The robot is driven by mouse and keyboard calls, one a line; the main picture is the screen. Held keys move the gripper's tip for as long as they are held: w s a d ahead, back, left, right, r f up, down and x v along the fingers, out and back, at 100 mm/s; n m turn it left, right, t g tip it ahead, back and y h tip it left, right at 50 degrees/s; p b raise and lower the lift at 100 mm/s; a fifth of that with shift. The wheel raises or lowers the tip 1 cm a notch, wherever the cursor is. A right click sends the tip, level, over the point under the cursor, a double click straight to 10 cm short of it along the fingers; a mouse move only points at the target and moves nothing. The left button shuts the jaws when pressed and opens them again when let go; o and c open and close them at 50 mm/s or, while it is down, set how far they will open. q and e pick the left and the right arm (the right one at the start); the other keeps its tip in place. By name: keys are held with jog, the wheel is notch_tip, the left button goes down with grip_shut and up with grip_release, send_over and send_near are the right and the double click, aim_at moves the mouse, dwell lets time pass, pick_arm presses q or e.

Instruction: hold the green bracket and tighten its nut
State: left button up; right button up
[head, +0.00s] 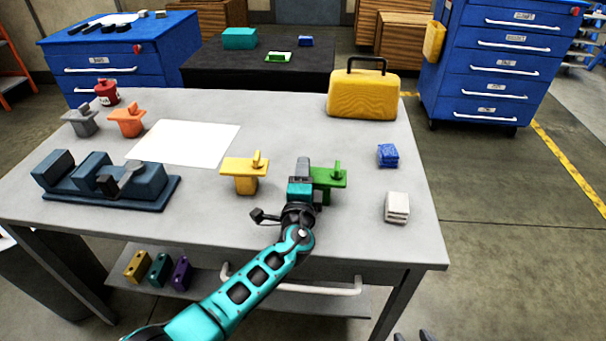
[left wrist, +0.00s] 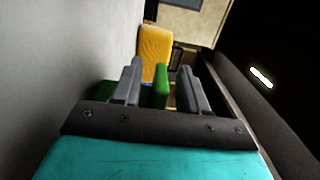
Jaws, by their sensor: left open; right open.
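The green bracket (head: 328,178) stands on the grey table, right of centre, with a flat plate and a small upright piece on top. My left gripper (head: 302,168) is at its left side and hides part of it. In the left wrist view the green bracket (left wrist: 160,86) shows an upright green part between the two open fingers, with a gap on each side. Its nut cannot be made out. My right gripper (head: 413,336) shows only as two dark fingertips, apart and empty, at the bottom edge, away from the table.
A yellow bracket (head: 244,172) stands just left of my left gripper. A dark blue fixture (head: 110,190), an orange bracket (head: 127,120) and a grey bracket (head: 81,119) are further left. A yellow case (head: 363,95), blue block (head: 388,155) and white stack (head: 397,207) are to the right.

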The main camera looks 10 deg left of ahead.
pick_arm(q)
grip_shut()
dwell(0.3)
